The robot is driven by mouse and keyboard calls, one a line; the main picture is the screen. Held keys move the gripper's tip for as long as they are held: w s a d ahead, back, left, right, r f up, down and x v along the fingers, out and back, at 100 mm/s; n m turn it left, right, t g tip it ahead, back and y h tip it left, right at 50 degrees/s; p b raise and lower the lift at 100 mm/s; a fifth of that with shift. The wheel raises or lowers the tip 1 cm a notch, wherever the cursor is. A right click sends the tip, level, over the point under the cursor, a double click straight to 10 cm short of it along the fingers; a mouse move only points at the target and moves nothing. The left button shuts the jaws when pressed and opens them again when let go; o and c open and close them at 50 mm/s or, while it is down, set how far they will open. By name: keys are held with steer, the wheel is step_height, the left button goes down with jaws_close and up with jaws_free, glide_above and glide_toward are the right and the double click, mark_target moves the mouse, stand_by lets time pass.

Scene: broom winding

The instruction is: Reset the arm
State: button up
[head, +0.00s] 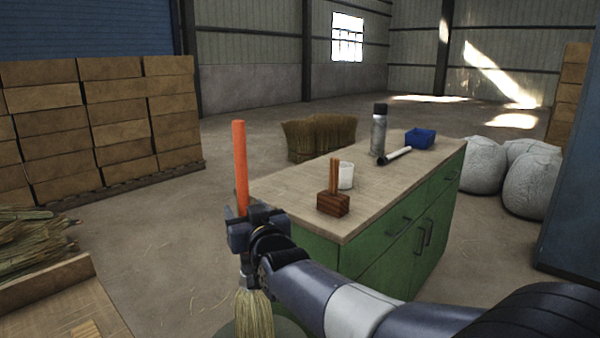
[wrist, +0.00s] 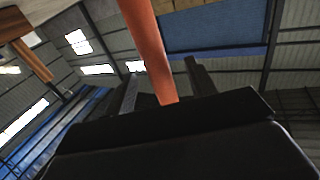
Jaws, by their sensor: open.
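A broom stands upright left of the green workbench, with an orange handle (head: 240,160) on top and straw bristles (head: 254,316) below. My gripper (head: 243,232) is at the lower part of the handle and hides the join with the bristles. In the wrist view the orange handle (wrist: 150,50) rises between my two dark fingers (wrist: 162,85), which are apart. I cannot tell whether either finger touches it. My arm reaches in from the lower right.
The green workbench (head: 385,235) carries a wooden-handled block (head: 333,204), a white cup (head: 346,175), a grey bottle (head: 379,135), a dark tube (head: 394,156) and a blue bin (head: 420,139). Straw bundles (head: 320,138) stand behind. Boxes (head: 100,115) are stacked left; white sacks (head: 530,185) sit right.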

mark_target(243, 173)
steer(key=shift+r, duration=0.15)
stand_by(0.4)
steer(key=v, duration=1)
steer(key=p+x, duration=0.1)
steer(key=x, duration=0.2)
steer(key=r+x, duration=0.1)
steer(key=x, duration=0.2)
steer(key=r+p+x, duration=0.1)
steer(key=x, duration=0.3)
steer(key=shift+r+p, duration=0.15)
steer(key=shift+p, duration=0.2)
step_height(243, 173, up, 3)
steer(key=p, duration=0.3)
steer(key=shift+r+p, duration=0.95)
steer(key=shift+r, duration=0.3)
